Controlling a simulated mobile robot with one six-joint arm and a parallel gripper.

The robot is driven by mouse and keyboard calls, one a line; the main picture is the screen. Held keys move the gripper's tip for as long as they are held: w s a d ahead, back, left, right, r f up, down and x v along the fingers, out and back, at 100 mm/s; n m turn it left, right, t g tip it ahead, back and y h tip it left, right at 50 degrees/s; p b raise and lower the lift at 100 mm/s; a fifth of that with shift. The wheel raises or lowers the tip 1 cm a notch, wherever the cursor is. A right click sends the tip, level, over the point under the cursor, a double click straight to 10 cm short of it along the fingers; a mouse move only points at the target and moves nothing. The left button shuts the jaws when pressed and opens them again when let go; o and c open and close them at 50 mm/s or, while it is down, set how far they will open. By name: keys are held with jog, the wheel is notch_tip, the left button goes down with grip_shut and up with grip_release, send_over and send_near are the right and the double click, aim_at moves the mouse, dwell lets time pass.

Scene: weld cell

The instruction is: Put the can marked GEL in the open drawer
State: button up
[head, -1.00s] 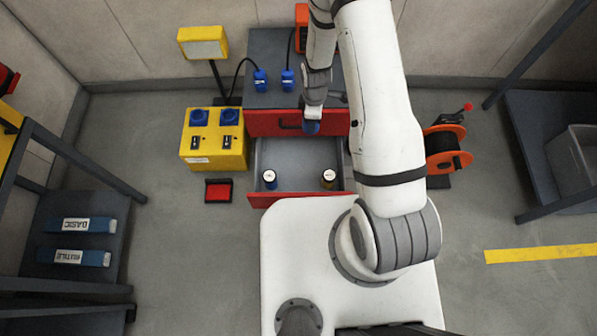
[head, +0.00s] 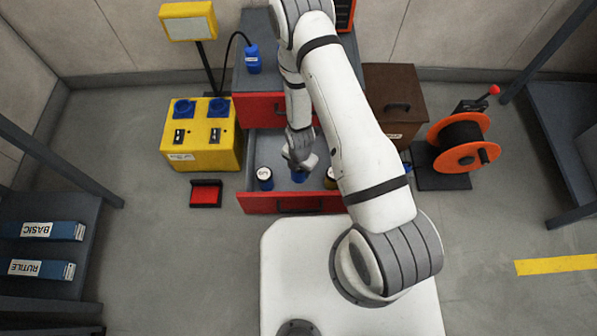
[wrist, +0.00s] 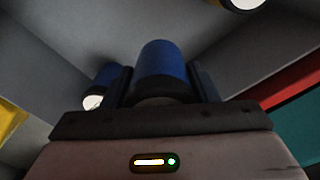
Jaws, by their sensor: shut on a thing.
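The open drawer (head: 292,203) has a red front and juts out from the grey cabinet. My gripper (head: 299,168) is inside the drawer's outline in the head view, shut on a blue can (head: 299,175). The blue can also shows between the fingers in the wrist view (wrist: 160,68). Its marking cannot be read. A dark blue can with a white top (head: 264,178) stands in the drawer to the left. Another white-topped can (head: 330,178) stands to the right, partly hidden by my arm. I cannot tell whether the held can touches the drawer floor.
A yellow socket box (head: 203,150) and a small red tray (head: 206,194) are left of the drawer. A brown box (head: 395,95) and an orange cable reel (head: 462,142) stand to the right.

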notch_tip(320, 180, down, 9)
jog(key=b, duration=0.3)
jog(key=shift+f, duration=0.1)
jog(key=shift+f+b, duration=0.25)
jog(key=shift+b, duration=0.15)
jog(key=o, duration=1.2)
jog(key=shift+r, duration=0.1)
